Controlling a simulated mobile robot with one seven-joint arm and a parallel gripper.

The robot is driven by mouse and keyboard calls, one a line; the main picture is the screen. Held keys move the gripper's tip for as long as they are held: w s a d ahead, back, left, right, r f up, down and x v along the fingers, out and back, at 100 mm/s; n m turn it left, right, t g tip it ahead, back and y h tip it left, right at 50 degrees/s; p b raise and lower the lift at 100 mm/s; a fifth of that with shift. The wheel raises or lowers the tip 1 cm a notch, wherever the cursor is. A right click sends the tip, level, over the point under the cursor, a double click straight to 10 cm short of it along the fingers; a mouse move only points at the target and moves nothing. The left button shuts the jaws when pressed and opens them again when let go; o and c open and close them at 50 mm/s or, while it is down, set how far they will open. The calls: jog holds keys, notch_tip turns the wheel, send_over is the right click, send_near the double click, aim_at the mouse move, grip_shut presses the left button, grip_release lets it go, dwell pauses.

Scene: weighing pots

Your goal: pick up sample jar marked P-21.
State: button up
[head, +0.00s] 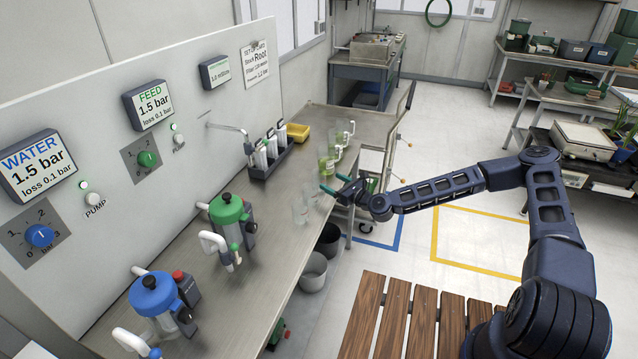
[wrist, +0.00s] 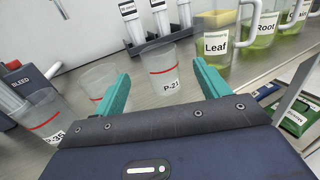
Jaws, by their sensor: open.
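The sample jar marked P-21 (wrist: 166,66) is a clear cup with a red line and a white label, standing on the metal bench in the wrist view. It appears between the two teal fingers of my gripper (wrist: 162,72), which is open and empty. The jar looks to be a little ahead of the fingertips; I cannot tell the exact gap. In the head view my gripper (head: 335,183) is over the bench's right edge, next to faint clear cups whose labels I cannot read there.
Another clear cup (wrist: 98,80) stands just left of the jar, and one labelled with a P number (wrist: 42,116) is farther left. A green-filled jug marked Leaf (wrist: 216,42) stands close on the right. A tube rack (head: 268,160) is behind on the bench (head: 225,305).

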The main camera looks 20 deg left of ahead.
aim_at(314, 172)
jog(key=shift+x, duration=4.8)
jog(key=shift+r, duration=0.1)
jog(key=c, duration=1)
jog(key=shift+c, duration=0.2)
